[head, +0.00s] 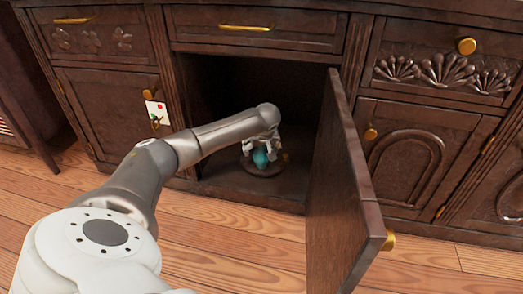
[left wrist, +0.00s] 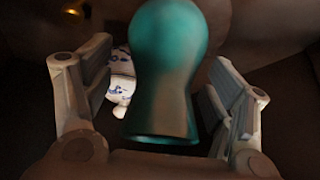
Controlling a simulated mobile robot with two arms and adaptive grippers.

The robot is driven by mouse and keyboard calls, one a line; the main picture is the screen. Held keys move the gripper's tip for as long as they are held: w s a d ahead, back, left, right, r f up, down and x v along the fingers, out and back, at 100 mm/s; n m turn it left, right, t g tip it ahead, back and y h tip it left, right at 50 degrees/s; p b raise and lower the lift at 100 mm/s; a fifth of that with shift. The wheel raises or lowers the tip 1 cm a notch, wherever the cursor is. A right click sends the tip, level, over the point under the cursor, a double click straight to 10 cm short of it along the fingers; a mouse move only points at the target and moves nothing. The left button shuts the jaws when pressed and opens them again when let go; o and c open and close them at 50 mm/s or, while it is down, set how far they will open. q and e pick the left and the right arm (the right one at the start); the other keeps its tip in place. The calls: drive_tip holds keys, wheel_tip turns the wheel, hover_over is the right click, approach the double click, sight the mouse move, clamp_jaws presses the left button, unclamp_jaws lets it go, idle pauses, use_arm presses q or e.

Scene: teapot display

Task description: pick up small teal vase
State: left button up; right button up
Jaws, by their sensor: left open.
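The small teal vase (head: 260,158) stands inside the open cabinet, on a dark round stand (head: 262,171). In the left wrist view the vase (left wrist: 167,70) fills the middle, with a rounded top, narrower waist and flared end. My left gripper (head: 262,144) reaches into the cabinet just over the vase and partly hides it. In the left wrist view its fingers (left wrist: 158,98) are open, one on each side of the vase, with gaps showing. My right gripper is in neither view.
A white-and-blue porcelain piece (left wrist: 121,78) is close behind the vase, near the left finger. The open cabinet door (head: 340,195) stands to the right of my arm. A card (head: 156,112) hangs at the left door's edge. The wooden floor (head: 235,240) in front is clear.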

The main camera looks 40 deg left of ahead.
use_arm(q)
drive_tip(key=shift+a, duration=0.1)
drive_tip(key=shift+c, duration=0.4)
drive_tip(key=c, duration=1.1)
drive_tip(key=shift+r, duration=0.1)
